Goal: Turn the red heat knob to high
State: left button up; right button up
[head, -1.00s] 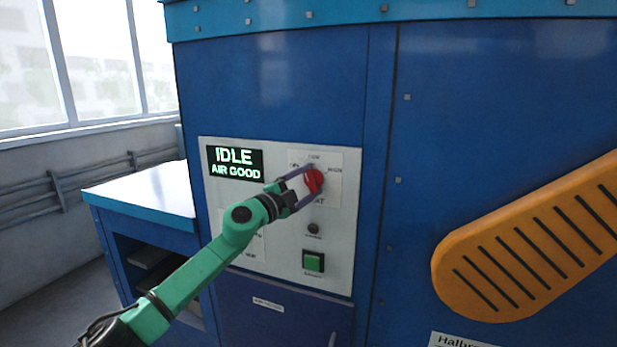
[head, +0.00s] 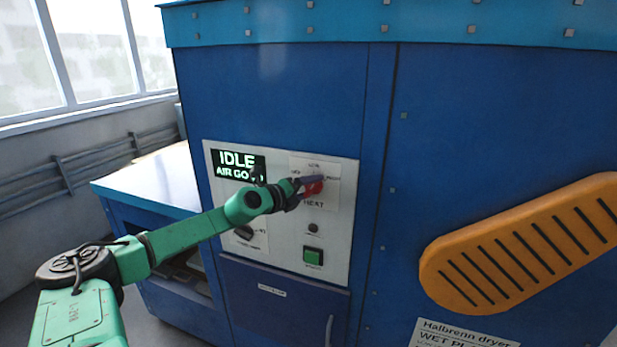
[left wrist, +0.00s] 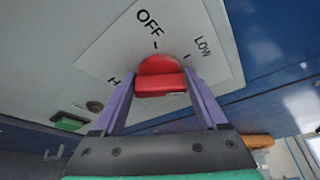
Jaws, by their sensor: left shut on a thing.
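The red heat knob (head: 314,188) sits on a white plate above the word HEAT on the dryer's control panel. My left gripper (head: 312,183) reaches it from the left, with its purple fingers around the knob. In the left wrist view the fingers (left wrist: 160,88) are shut on both sides of the red knob (left wrist: 160,70). The marks OFF and Low show past the knob there, and part of a word starting with H shows at lower left. I cannot tell which mark the knob points to. My right gripper is not in view.
The display (head: 238,165) reads IDLE, its lower line partly covered by my arm. A green button (head: 313,257) and a small dark button (head: 313,228) lie below the knob. A black knob (head: 244,233) is at lower left. An orange slotted part (head: 520,245) juts out at right.

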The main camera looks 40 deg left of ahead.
pick_arm(q)
jog(key=shift+m, duration=0.4)
jog(key=shift+r+m+y, duration=0.2)
jog(key=shift+m+y, duration=0.1)
jog(key=shift+f+g, duration=0.15)
jog(key=shift+g, duration=0.15)
jog(key=shift+d+m+g+y, duration=0.1)
jog(key=shift+m+g+y, duration=0.45)
jog(key=shift+m, duration=0.75)
jog(key=o, duration=1.3)
